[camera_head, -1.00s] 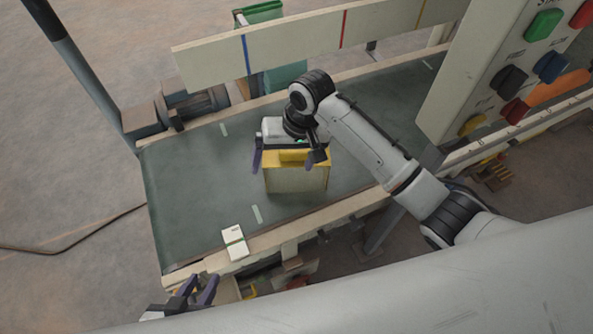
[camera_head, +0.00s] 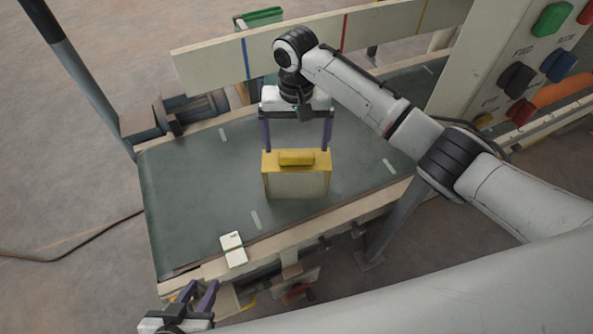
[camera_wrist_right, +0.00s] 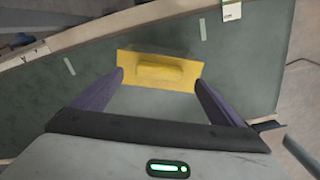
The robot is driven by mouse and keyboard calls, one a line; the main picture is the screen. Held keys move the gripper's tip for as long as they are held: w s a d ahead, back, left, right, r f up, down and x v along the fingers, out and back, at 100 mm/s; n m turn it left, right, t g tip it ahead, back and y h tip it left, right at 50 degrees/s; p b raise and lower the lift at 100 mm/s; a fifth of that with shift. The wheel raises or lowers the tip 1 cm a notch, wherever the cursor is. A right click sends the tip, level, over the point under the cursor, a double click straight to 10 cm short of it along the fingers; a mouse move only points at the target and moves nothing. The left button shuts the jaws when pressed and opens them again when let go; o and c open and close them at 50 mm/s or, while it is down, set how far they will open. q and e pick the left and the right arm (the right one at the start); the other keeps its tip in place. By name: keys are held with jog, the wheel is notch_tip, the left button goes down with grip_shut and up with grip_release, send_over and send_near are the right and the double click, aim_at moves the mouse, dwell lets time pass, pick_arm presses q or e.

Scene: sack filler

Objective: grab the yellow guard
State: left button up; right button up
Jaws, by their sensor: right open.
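The yellow guard (camera_head: 296,159) is a flat yellow plate with a raised block on top. It sits on a pale box-like body (camera_head: 297,185) on the green belt. It also shows in the right wrist view (camera_wrist_right: 160,70), between the fingertips. My right gripper (camera_head: 296,150) is open, its two purple fingers pointing down at the guard's far side. In the right wrist view my right gripper (camera_wrist_right: 160,78) spans most of the guard's width; whether the fingers touch it I cannot tell. My left gripper (camera_head: 197,296) is at the bottom left, fingers apart, away from the guard.
The green belt (camera_head: 195,200) has free room around the box. A small white block (camera_head: 233,249) lies on the front rail. A pale board (camera_head: 300,42) with coloured stripes runs along the back. A control panel (camera_head: 520,70) with coloured knobs stands at right.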

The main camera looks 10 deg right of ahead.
aim_at(296, 155)
notch_tip(296, 155, down, 4)
jog(key=shift+s+r, duration=0.15)
jog(key=c, duration=1.5)
jog(key=shift+o, duration=0.2)
jog(key=shift+r, duration=0.1)
